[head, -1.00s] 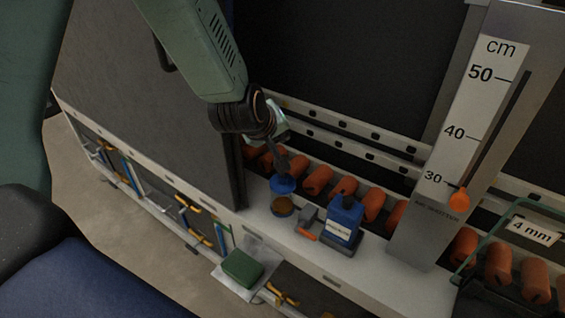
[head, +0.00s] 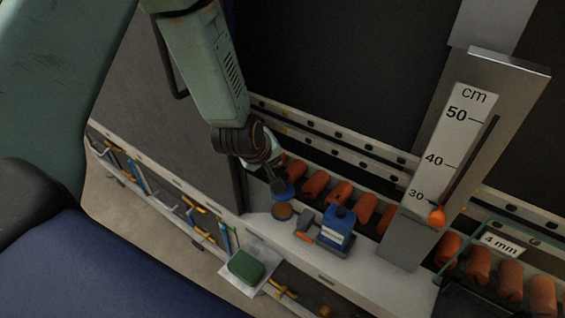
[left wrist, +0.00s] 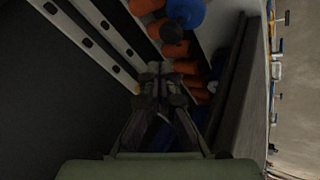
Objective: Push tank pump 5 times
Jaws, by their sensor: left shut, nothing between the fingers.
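A small round object with a blue disc top (head: 286,192) and a brown round part (head: 283,211) stands on the white ledge; it may be the tank pump. My left gripper (head: 278,184) is shut and empty, pointing down, with its tips at or just over the blue disc. I cannot tell whether they touch. In the left wrist view the shut fingers (left wrist: 160,78) show in the middle, and a blue round thing (left wrist: 185,12) lies past them at the top. My right gripper is not in view.
A blue bottle (head: 338,228) and a small grey and orange item (head: 304,224) stand right of the disc. Orange rollers (head: 340,193) line the ledge behind. A tall cm gauge (head: 450,150) stands at right. A dark panel (head: 180,130) stands left; a green pad (head: 245,265) lies below.

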